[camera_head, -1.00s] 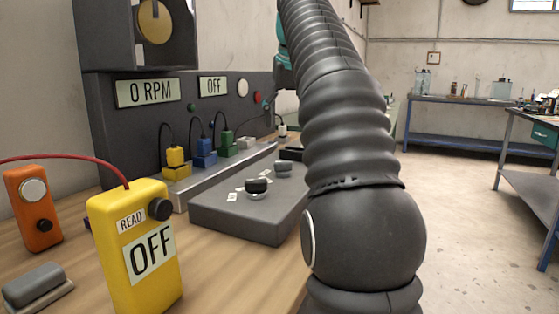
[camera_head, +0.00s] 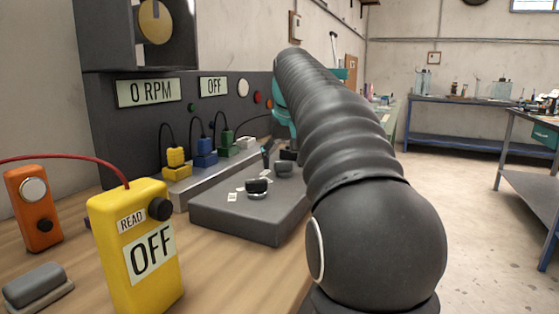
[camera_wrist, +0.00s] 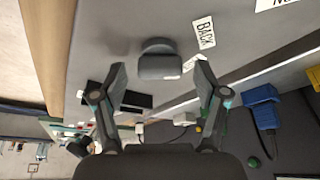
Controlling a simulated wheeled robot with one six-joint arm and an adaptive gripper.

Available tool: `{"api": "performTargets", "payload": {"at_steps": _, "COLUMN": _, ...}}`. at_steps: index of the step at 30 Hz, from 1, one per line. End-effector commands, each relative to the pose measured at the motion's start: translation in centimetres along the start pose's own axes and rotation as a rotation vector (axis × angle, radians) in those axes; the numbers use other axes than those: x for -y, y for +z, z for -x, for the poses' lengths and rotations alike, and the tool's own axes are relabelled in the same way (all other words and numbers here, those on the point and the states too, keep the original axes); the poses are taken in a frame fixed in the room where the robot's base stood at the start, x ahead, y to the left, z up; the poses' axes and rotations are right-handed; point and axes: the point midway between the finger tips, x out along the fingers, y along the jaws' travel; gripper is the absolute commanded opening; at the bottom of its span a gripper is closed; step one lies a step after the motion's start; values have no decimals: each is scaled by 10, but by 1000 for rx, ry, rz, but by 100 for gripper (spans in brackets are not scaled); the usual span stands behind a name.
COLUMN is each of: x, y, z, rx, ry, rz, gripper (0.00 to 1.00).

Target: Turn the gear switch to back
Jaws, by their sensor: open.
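A dark knob (camera_wrist: 158,62) with a label reading BACK (camera_wrist: 204,33) beside it sits on the grey panel in the wrist view. It seems to be the farther of two knobs in the head view (camera_head: 283,169); I take it as the gear switch. My gripper (camera_wrist: 160,74) is open, its two fingers spread left and right of the knob in the picture, with nothing held. Whether the fingers are down at knob height I cannot tell. In the head view my arm hides most of the gripper; a dark finger shows beside the far knob.
The nearer knob (camera_head: 257,187) stands on the same grey box (camera_head: 235,218). Yellow (camera_head: 176,160), blue (camera_head: 205,150) and green (camera_head: 226,142) plugs with cables stand behind it. Displays read 0 RPM (camera_head: 148,92) and OFF (camera_head: 213,86). A yellow meter (camera_head: 135,245) stands at front left.

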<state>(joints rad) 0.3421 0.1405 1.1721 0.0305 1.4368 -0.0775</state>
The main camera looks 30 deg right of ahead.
Motion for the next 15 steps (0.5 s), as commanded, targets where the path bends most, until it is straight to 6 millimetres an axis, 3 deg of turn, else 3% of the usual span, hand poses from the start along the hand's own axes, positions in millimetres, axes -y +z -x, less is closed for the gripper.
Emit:
{"api": "performTargets", "payload": {"at_steps": 5, "x": 0, "y": 0, "z": 0, "rx": 0, "ry": 0, "rz": 0, "gripper": 70}}
{"api": "performTargets", "payload": {"at_steps": 12, "x": 0, "y": 0, "z": 0, "rx": 1, "ry": 0, "rz": 0, "gripper": 13}}
{"api": "performTargets", "payload": {"at_steps": 15, "x": 0, "y": 0, "z": 0, "rx": 1, "ry": -1, "rz": 2, "gripper": 13}}
